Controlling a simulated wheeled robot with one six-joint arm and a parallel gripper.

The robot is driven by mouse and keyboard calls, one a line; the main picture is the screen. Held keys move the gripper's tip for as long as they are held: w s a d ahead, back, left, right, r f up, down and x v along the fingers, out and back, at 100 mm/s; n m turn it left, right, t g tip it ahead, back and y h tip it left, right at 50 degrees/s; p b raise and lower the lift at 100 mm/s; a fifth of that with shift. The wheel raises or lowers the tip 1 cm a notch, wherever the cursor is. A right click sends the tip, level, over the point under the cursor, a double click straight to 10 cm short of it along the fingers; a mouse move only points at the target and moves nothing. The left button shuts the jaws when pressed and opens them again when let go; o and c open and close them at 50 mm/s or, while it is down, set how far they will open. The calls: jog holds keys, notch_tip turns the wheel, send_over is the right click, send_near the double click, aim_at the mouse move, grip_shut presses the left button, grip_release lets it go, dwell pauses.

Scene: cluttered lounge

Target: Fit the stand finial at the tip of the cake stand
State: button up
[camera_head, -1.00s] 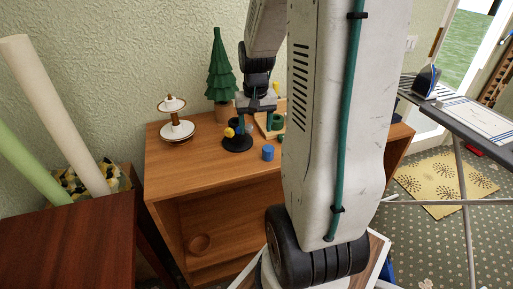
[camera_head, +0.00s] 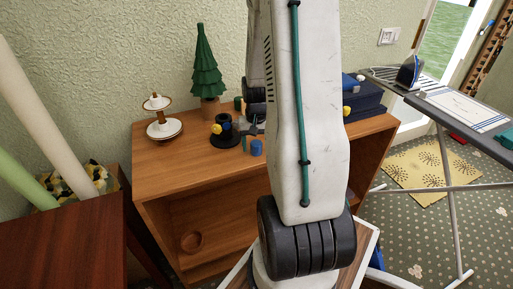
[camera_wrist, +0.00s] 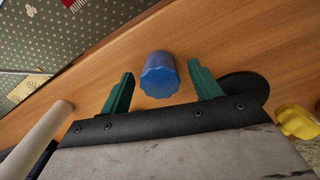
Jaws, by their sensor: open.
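The cake stand (camera_head: 165,129) stands upright at the left of the wooden cabinet top, with a wide white lower tier and a small upper tier. A blue fluted knob-like piece (camera_head: 256,148), possibly the stand finial, stands near the cabinet's front edge. It also shows in the wrist view (camera_wrist: 158,78). My gripper (camera_wrist: 160,71) is open, with its green fingers on either side of the blue piece and gaps showing. In the head view my arm hides part of the gripper.
A black round-based holder (camera_head: 225,139) with a yellow part (camera_head: 216,129) stands just left of my gripper. A potted green tree (camera_head: 206,70) is behind it. A dark blue box (camera_head: 362,101) is at the right. The cabinet top (camera_head: 185,154) is clear in front of the cake stand.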

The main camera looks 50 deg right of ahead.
jog(key=c, duration=1.1)
jog(key=shift+r, duration=0.1)
